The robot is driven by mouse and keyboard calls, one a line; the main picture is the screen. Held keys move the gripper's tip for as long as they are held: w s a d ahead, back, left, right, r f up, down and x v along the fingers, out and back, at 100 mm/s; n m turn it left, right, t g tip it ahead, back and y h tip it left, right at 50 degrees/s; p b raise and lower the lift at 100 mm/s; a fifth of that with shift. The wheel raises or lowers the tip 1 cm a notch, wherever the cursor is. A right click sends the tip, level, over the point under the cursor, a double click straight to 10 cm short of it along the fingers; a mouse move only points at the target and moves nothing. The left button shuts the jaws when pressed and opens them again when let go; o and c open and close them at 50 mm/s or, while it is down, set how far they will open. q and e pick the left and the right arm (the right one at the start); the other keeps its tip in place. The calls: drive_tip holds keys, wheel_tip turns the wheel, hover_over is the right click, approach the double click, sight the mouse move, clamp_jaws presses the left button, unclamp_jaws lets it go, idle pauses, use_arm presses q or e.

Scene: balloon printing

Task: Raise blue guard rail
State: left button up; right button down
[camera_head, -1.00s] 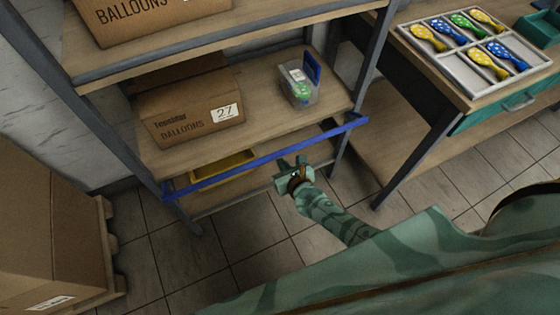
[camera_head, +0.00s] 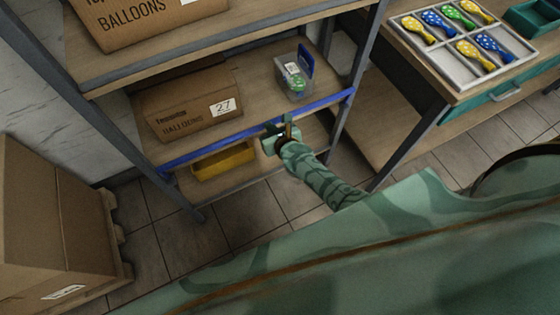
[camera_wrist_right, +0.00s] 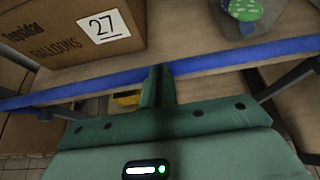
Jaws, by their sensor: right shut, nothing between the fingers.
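The blue guard rail (camera_head: 232,137) runs along the front edge of the middle shelf, level with the shelf board. My right gripper (camera_head: 276,132) is at the rail's front side, near its middle, with its fingers shut. In the right wrist view, the shut fingers (camera_wrist_right: 158,82) point at the blue rail (camera_wrist_right: 225,60) and overlap it. I cannot tell whether they touch it. My left gripper is not in view.
The middle shelf holds a cardboard box labelled 27 (camera_head: 190,103) and a clear container (camera_head: 293,82). A yellow bin (camera_head: 224,161) sits below. A table with a balloon tray (camera_head: 446,73) stands right; a big box (camera_head: 45,225) stands left.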

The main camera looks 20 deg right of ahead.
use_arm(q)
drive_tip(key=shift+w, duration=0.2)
use_arm(e)
drive_tip(key=shift+w+r, duration=0.25)
drive_tip(key=shift+w, duration=0.4)
drive_tip(key=shift+w+r, duration=0.2)
drive_tip(key=shift+w, duration=0.4)
drive_tip(key=shift+s+a, duration=0.1)
